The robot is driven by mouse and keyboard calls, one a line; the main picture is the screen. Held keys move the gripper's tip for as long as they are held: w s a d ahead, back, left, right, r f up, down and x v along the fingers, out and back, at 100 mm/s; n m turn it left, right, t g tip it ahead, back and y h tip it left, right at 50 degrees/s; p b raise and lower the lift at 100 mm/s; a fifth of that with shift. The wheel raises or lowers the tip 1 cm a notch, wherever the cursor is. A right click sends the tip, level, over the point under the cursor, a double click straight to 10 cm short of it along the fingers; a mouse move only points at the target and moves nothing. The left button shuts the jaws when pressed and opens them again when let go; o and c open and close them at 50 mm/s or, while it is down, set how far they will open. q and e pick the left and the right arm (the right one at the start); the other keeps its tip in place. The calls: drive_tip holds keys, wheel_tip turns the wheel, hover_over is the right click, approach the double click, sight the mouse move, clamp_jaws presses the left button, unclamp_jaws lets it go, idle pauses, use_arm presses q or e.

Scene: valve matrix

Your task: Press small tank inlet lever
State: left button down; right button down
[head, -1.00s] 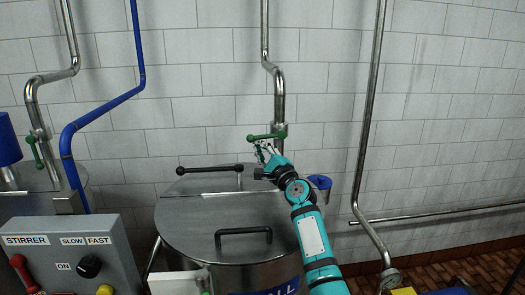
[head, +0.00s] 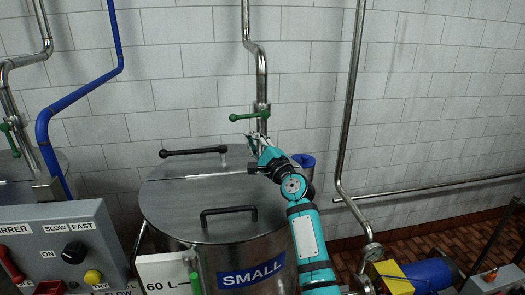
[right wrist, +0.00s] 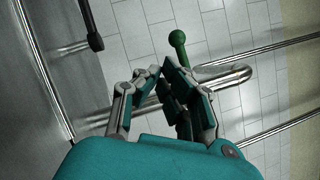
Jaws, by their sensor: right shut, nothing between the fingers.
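The small tank (head: 190,205) is a round steel vessel with a lid and a blue SMALL label. Its inlet lever (head: 248,116) is green, on the steel pipe behind the lid, and lies roughly level, pointing left. In the right wrist view the green lever's ball end (right wrist: 178,38) shows beyond the fingertips, its shaft partly hidden by a finger. My right gripper (head: 254,142) is shut and empty, just below the lever in the head view; it also shows in the right wrist view (right wrist: 160,74). I cannot tell whether it touches the lever. My left gripper is out of view.
A black-ended lid lever (head: 192,152) and a black handle (head: 228,211) are on the tank lid. A grey control box (head: 60,255) stands at the left front. A steel pipe (head: 345,130) runs down on the right. A blue cup-like part (head: 303,160) sits behind my arm.

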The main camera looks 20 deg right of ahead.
drive_tip(key=v, duration=0.6)
drive_tip(key=shift+d, duration=0.15)
